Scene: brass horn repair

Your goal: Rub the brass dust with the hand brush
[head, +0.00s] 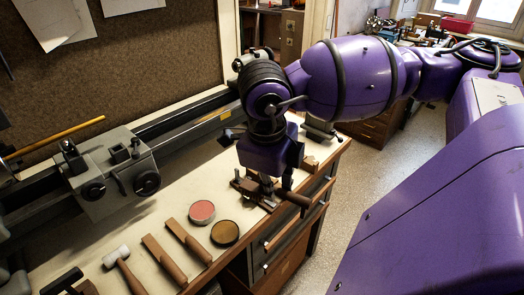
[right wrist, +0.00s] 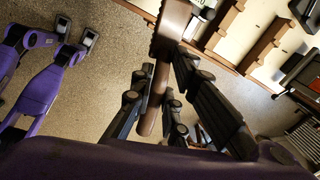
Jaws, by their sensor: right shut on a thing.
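My right gripper (head: 270,186) is low over the right part of the bench, near its front edge. It is shut on the hand brush, whose brown handle (head: 293,197) sticks out to the right over the edge. In the right wrist view, the brown brush (right wrist: 168,45) runs between the dark fingers of the same gripper (right wrist: 165,78). The brush's bristles are hidden, and I cannot tell whether they touch the bench. I cannot make out the brass dust in either view. My left gripper is not in view.
On the bench (head: 125,222) lie a pink-topped tin (head: 201,212), a brown-topped tin (head: 225,233), two wooden tools (head: 187,241) and a pale-headed mallet (head: 118,258). A lathe (head: 115,165) runs along the back. Drawers (head: 290,230) are below the front edge, with open floor beyond.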

